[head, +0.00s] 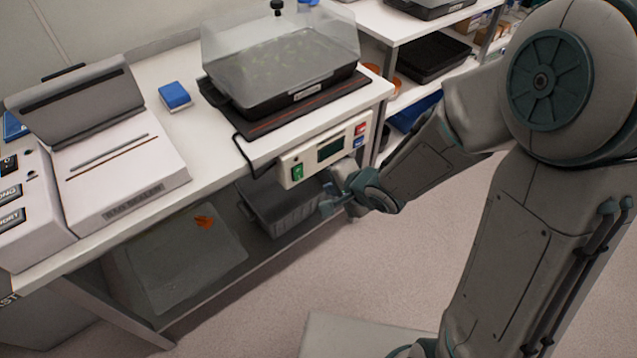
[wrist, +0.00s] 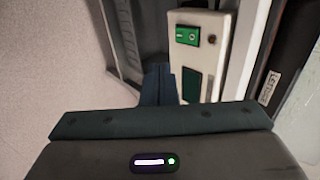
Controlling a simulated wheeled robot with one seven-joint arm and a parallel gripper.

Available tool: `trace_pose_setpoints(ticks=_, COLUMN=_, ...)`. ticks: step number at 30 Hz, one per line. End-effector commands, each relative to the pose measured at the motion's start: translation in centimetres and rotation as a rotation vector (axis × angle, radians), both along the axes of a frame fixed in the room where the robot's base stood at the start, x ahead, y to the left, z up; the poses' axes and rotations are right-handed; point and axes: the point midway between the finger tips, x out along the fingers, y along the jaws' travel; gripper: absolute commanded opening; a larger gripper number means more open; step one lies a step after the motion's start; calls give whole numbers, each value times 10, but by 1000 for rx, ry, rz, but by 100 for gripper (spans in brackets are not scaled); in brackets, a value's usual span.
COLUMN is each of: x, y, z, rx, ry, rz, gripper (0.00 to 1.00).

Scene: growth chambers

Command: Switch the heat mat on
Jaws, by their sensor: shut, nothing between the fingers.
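The heat mat (head: 262,127) is a thin dark sheet on the bench under a covered tray. Its cream control box (head: 312,158) hangs at the bench's front edge, with a dark display (head: 330,148), a green rocker switch (head: 297,172) and red and blue buttons. In the wrist view the green switch (wrist: 187,36) shows pale marks, and the display (wrist: 191,84) is nearer my gripper. I cannot tell the switch's position. My gripper (head: 327,207) is shut and empty, in front of and below the box, apart from the switch. Its closed fingers (wrist: 159,80) point toward the box's side.
A bag sealer-like machine (head: 115,180) and a blue block (head: 174,95) stand on the bench to the left. A grey bin (head: 285,212) and a pale sheet or lid (head: 180,265) are on the lower shelf.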

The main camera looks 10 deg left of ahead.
Motion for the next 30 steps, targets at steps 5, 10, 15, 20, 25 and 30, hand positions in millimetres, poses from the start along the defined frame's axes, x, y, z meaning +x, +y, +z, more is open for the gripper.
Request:
trace_pose_setpoints(ticks=5, x=9, y=12, z=-22, rx=0, ry=1, rz=2, gripper=0)
trace_pose_setpoints(ticks=10, x=24, y=29, z=-46, rx=0, ry=1, rz=2, gripper=0)
trace_pose_setpoints(ticks=15, x=39, y=47, z=-71, rx=-1, ry=1, rz=3, gripper=0)
trace_pose_setpoints(ticks=20, x=55, y=65, z=-74, rx=1, ry=-2, rz=1, gripper=0)
trace_pose_setpoints(ticks=25, x=65, y=76, z=-74, rx=0, ry=-1, rz=-1, gripper=0)
trace_pose_setpoints(ticks=30, x=69, y=79, z=-74, rx=-1, ry=-1, rz=-1, gripper=0)
